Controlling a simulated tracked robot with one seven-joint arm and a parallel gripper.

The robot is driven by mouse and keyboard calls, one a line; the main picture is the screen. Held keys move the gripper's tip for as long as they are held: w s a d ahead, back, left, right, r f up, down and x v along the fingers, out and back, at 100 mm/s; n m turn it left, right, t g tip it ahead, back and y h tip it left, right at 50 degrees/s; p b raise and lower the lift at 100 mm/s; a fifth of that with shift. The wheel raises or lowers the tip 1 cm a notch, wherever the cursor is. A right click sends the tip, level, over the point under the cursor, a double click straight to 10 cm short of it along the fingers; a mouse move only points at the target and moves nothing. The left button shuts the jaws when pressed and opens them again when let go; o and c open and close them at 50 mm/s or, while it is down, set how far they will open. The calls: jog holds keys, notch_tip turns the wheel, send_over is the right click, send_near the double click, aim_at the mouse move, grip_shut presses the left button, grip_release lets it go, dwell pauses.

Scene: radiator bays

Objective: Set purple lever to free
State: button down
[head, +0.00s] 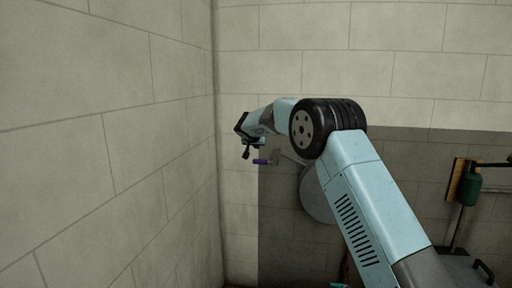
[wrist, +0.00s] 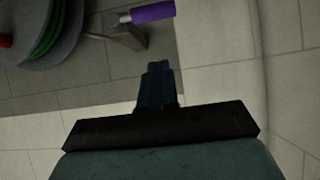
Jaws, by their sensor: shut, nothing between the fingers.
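The purple lever (head: 262,162) sticks out from the wall near the corner in the head view, with a grey mount just right of it. In the wrist view the purple lever handle (wrist: 153,13) lies at the top, on a metal stem and a pale bracket. My gripper (head: 246,153) is just left of and slightly above the lever in the head view. In the wrist view my gripper (wrist: 158,66) is shut and empty, its tips apart from the handle in the picture. Any marking of the lever's positions cannot be made out.
A round grey disc (head: 316,194) is on the wall right of the lever, partly behind my arm. The wrist view shows a reel with green hose (wrist: 48,35). A green cylinder (head: 470,190) by a wooden board stands at right. The left wall (head: 110,150) is close to my gripper.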

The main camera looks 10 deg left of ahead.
send_over(264, 162)
jog(key=s+a, duration=0.2)
notch_tip(264, 162, down, 4)
jog(key=f, duration=0.3)
jog(key=shift+w+a+f, duration=0.2)
jog(key=shift+w+f, duration=0.15)
jog(key=shift+f, duration=0.05)
jog(key=shift+f, duration=0.1)
jog(key=shift+w+f+h, duration=0.1)
jog(key=shift+f+h, duration=0.2)
jog(key=shift+f, duration=0.2)
